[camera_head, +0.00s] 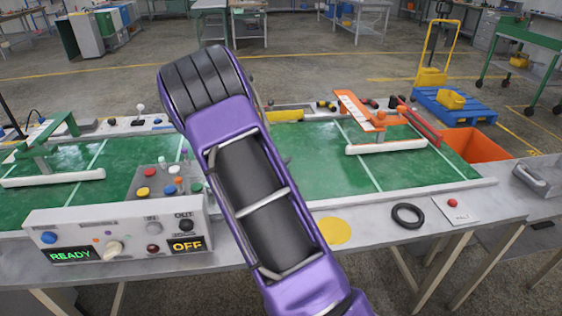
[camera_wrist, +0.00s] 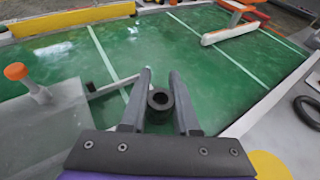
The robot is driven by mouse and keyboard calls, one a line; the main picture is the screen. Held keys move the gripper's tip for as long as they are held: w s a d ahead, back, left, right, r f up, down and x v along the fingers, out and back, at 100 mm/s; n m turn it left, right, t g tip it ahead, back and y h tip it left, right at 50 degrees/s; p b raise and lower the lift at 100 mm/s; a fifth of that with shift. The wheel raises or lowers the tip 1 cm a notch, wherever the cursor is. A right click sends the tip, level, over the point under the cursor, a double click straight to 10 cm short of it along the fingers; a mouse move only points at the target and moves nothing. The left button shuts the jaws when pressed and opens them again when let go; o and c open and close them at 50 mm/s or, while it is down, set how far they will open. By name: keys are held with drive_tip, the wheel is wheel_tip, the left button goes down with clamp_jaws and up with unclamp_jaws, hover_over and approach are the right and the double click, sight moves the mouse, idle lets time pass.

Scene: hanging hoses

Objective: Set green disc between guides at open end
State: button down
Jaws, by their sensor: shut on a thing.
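In the wrist view my gripper (camera_wrist: 159,98) is shut on a dark, short cylinder with a round hole (camera_wrist: 160,100). It is over the green table surface (camera_wrist: 190,70). In the head view my purple arm hides the fingertips and the held piece. A small green round piece (camera_head: 196,187) sits by the control panel, partly beside my arm; I cannot tell whether it is the task's disc. No guides are clearly identifiable. White bars show under an orange frame (camera_head: 360,110) at right and a green frame (camera_head: 47,140) at left.
A control box (camera_head: 120,230) with READY and OFF displays stands at front left. A yellow disc (camera_head: 335,231), a black ring (camera_head: 408,216) and a red button (camera_head: 453,202) lie along the front edge. An orange bin (camera_head: 475,155) is at right. Green surface right of my arm is mostly clear.

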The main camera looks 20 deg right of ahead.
drive_tip(key=shift+f+b, duration=2)
drive_tip(key=shift+f, duration=1.15)
drive_tip(key=shift+f, duration=0.45)
drive_tip(key=shift+f, duration=0.1)
